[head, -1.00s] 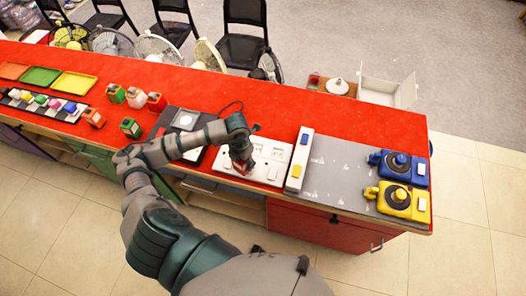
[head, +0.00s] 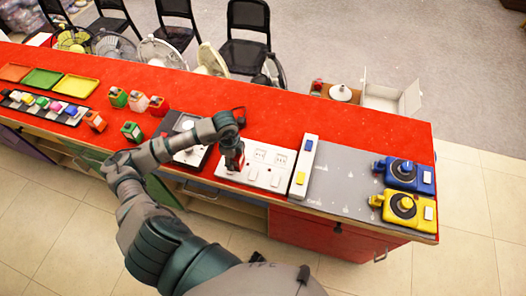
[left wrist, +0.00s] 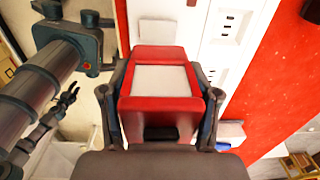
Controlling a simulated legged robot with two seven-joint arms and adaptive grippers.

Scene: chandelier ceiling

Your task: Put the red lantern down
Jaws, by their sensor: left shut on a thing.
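My left gripper (head: 235,166) is shut on the red lantern (left wrist: 160,82), a red box with a pale panel, seen between the two fingers in the left wrist view. In the head view the gripper hangs over the left end of the white socket panel (head: 264,166) and mostly hides the lantern. I cannot tell whether the lantern's underside touches anything. A small dark forked shape, perhaps my right gripper (left wrist: 68,94), shows at the left of the left wrist view, too small to judge.
Several small lanterns (head: 132,131) stand left on the red counter (head: 300,106). A dark plate (head: 170,122) lies under my left forearm. A grey mat (head: 345,180) with blue (head: 405,173) and yellow (head: 403,206) devices lies right. The counter behind the socket panel is clear.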

